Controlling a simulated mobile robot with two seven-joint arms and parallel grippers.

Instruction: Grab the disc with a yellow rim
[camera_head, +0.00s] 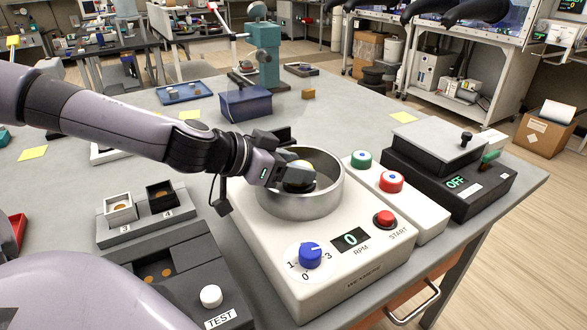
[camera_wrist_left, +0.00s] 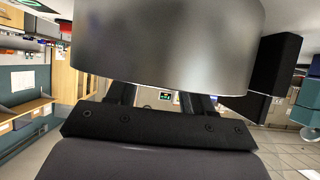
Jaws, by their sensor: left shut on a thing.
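My left gripper (camera_head: 291,178) reaches from the left over the rim of a round metal bowl (camera_head: 318,208) on a white machine. In the left wrist view, a large grey metallic curved surface (camera_wrist_left: 165,45) hides the fingertips. My right gripper is not in view.
The white machine (camera_head: 350,285) has a blue knob, a red START button and a display reading 0. A black box (camera_head: 448,170) marked OFF stands to the right. Numbered trays (camera_head: 140,215) and a TEST unit (camera_head: 185,280) lie left.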

